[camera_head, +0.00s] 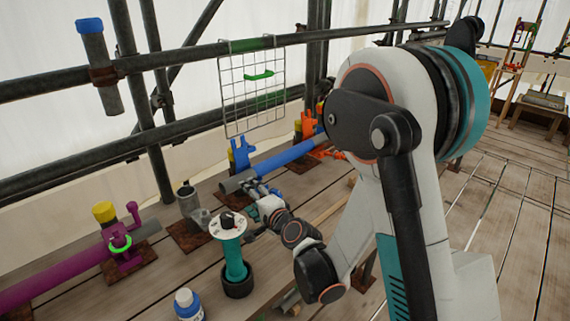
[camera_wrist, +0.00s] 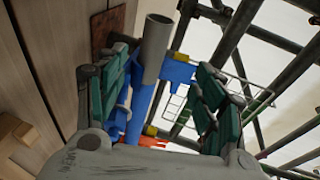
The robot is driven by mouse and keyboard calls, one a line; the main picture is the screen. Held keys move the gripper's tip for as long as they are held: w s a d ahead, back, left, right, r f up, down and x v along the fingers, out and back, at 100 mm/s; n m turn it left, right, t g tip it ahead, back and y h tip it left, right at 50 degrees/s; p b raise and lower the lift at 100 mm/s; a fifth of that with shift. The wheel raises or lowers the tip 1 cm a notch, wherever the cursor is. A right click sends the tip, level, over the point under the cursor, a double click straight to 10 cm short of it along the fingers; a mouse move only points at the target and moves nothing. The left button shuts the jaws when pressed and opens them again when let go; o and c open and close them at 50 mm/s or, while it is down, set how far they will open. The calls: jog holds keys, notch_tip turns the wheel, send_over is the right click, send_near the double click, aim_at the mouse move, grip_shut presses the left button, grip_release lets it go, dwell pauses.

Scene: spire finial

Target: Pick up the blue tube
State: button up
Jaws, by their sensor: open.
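The blue tube (camera_head: 290,155) lies level, slanting away from me, with a bare grey end nearest my gripper. It rests at a blue bracket (camera_head: 240,154). My gripper (camera_head: 262,190) is close to the near side of the tube, by its grey end. In the wrist view the teal-padded fingers (camera_wrist: 162,85) are spread wide. The tube's grey end (camera_wrist: 156,48) and part of its blue body (camera_wrist: 138,112) show in the space between them. I cannot tell whether any finger touches the tube.
A purple pipe (camera_head: 55,272) with a yellow-topped clamp lies at left. Scaffold rails and a wire grid (camera_head: 250,92) rise behind. Plank floor is open at right.

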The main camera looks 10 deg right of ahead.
aim_at(234, 184)
jog(key=b+x, duration=0.1)
jog(key=x, duration=0.3)
jog(key=b+x, duration=0.1)
jog(key=x, duration=0.3)
jog(key=shift+w+a+f, duration=0.1)
jog(key=shift+w+f, duration=0.2)
jog(key=b+x, duration=0.1)
jog(key=x, duration=0.1)
jog(key=b+x, duration=0.1)
jog(key=x, duration=0.1)
jog(key=shift+w+f, duration=0.1)
jog(key=shift+f, duration=0.25)
jog(key=shift+w, duration=0.45)
jog(key=shift+r, duration=0.1)
grip_shut()
